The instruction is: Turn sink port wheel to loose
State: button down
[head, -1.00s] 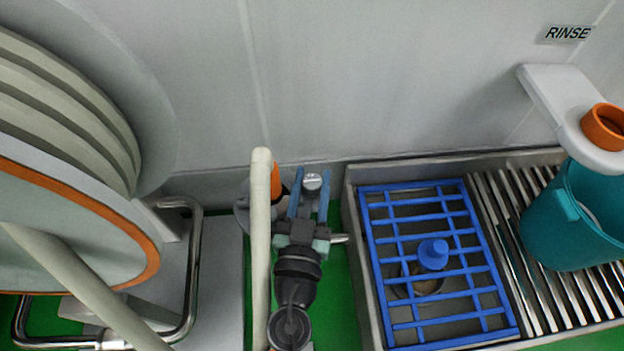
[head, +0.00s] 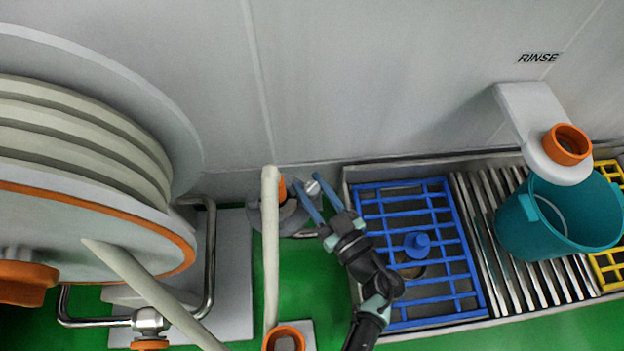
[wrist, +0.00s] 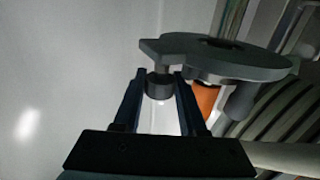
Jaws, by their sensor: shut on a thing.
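The port wheel is a dark grey disc (head: 291,219) on the floor by the back wall, partly hidden behind a pale upright pole. A small grip knob (head: 313,187) stands at its right edge, and an orange part (head: 282,188) shows beside it. My gripper (head: 312,190) reaches in from the lower right, its two blue fingers on either side of the knob, shut on it. In the wrist view the dark knob (wrist: 158,86) sits between the fingertips, below the rim of the wheel (wrist: 220,58). No wheel marking is readable.
A steel sink with a blue grate (head: 372,188) lies right of the wheel. A teal bucket (head: 520,232) stands on its slats under the rinse spout (head: 535,115). A large ribbed reel (head: 80,130) fills the left.

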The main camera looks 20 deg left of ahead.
jog(key=n+g+y+b, duration=0.1)
jog(key=n+g+b, duration=0.1)
jog(key=g+y+b, duration=0.1)
jog(key=shift+w+d+f+n+g+y, duration=0.1)
jog(key=shift+w+f+n+g+y, duration=0.1)
jog(key=shift+w+n+g+y, duration=0.15)
jog(key=n+g+y+b, duration=0.1)
jog(key=n+g+b, duration=0.2)
jog(key=shift+s+g, duration=0.15)
jog(key=shift+g, duration=0.2)
jog(key=n+g+b, duration=0.1)
jog(key=g, duration=0.1)
jog(key=n+g+b, duration=0.2)
jog(key=g, duration=0.1)
jog(key=n+g+b, duration=0.2)
jog(key=g, duration=0.1)
jog(key=shift+a+r, duration=0.25)
jog(key=shift+a, duration=0.05)
jog(key=shift+n+g+b, duration=0.45)
jog(key=shift+g+b, duration=0.2)
jog(key=shift+g, duration=0.05)
jog(key=shift+n+g+b, duration=0.3)
jog(key=shift+g+b, duration=0.1)
jog(key=shift+b, duration=0.15)
jog(key=shift+s+n+g+h+b, duration=0.15)
jog(key=shift+n+g+h+b, duration=0.25)
jog(key=shift+g+b, duration=0.3)
jog(key=shift+d, duration=0.15)
jog(key=c, duration=0.8)
grip_release()
